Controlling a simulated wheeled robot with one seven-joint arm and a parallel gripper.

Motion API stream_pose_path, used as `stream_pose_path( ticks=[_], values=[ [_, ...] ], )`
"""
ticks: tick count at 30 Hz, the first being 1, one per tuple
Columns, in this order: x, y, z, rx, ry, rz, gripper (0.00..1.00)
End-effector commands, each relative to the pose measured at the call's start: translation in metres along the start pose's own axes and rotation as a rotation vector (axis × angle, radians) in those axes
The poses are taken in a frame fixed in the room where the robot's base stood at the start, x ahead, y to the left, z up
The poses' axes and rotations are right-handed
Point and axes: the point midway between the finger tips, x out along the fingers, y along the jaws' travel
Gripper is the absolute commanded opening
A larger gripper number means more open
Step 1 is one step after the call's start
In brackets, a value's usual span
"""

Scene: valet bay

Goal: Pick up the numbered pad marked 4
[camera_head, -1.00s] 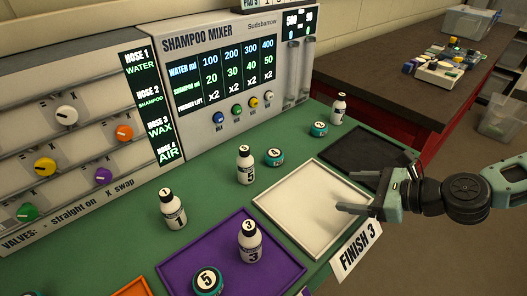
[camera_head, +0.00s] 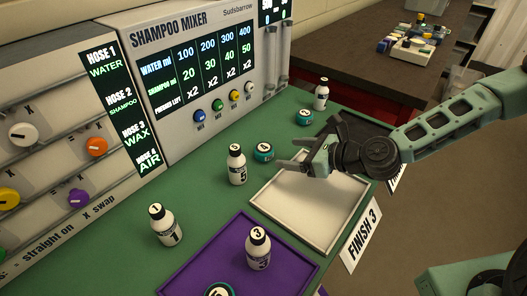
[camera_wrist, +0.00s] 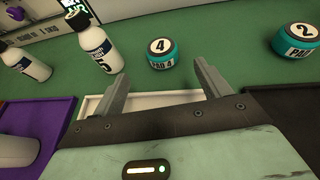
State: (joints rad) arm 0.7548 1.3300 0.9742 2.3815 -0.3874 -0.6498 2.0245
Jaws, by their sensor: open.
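The pad marked 4 (camera_head: 263,151) is a small teal round pot with a dark top and a white number disc. It stands on the green bench behind the white tray (camera_head: 329,237). In the wrist view the pad (camera_wrist: 165,54) sits just beyond my gripper, near the middle, with "PAD 4" on its side. My gripper (camera_head: 291,152) is open and empty above the back part of the white tray. Its fingers (camera_wrist: 161,85) are spread on either side below the pad, apart from it.
Bottle 5 (camera_head: 237,166) stands left of the pad. The pad marked 2 (camera_head: 304,117) and another bottle (camera_head: 321,94) stand behind right. Bottle 1 (camera_head: 165,226) is front left; bottle 3 (camera_head: 258,250) is in the purple tray (camera_head: 190,262). The shampoo mixer (camera_head: 188,115) rises behind.

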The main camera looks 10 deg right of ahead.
Motion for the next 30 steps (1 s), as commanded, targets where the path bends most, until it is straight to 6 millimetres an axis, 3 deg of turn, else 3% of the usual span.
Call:
stream_pose_path(
  ticks=[3,11,21,30],
  values=[
    [0.020,0.001,0.001,-0.002,0.000,0.001,0.76],
    [0.039,0.000,0.000,-0.001,0.000,0.001,0.76],
    [0.082,-0.003,-0.006,-0.002,0.000,0.001,0.76],
    [0.085,-0.003,-0.006,-0.001,0.000,0.000,0.73]
  ],
)
